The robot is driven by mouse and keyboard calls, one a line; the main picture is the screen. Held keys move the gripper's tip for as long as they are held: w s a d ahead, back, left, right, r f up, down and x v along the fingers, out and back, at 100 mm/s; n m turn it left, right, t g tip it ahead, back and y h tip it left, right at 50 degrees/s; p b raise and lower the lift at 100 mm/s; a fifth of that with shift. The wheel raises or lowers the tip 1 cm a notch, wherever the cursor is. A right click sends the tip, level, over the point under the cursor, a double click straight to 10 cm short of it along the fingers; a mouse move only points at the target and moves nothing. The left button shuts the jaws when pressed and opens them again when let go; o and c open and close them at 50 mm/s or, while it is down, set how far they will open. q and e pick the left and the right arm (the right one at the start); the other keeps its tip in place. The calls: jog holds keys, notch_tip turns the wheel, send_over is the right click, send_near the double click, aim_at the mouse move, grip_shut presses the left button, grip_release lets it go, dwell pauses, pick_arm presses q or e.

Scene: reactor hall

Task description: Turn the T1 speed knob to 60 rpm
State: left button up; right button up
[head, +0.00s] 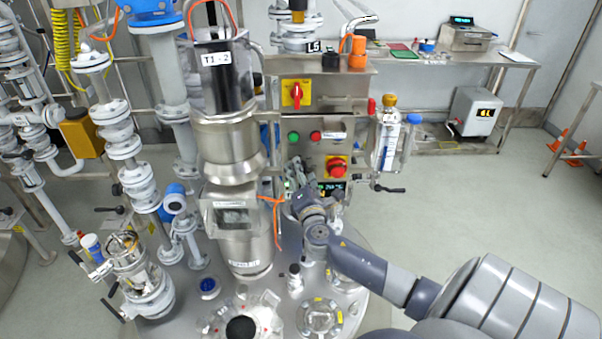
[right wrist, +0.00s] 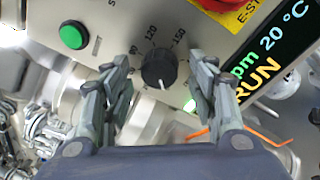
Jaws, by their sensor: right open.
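The speed knob (right wrist: 158,69) is a round black knob with a printed scale in the right wrist view. The marks 120 and 150 show beside it; the lower marks are partly covered by a finger. I cannot read its setting for certain. My right gripper (right wrist: 164,78) is open, with one finger on each side of the knob; contact is not clear. In the head view my right gripper (head: 302,192) is at the control panel (head: 310,150) and hides the knob. The display (right wrist: 268,58) shows "20 °C" and "RUN"; its rpm number is out of frame. My left gripper is not in view.
A green button (right wrist: 74,37) and a red emergency-stop button (right wrist: 216,3) sit near the knob. In the head view the T1-2 vessel column (head: 229,145) stands left of the panel. A bottle holder (head: 388,145) hangs at its right. Open floor lies farther right.

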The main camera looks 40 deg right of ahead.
jog(key=shift+w, duration=0.15)
jog(key=shift+c, duration=0.3)
jog(key=c, duration=1)
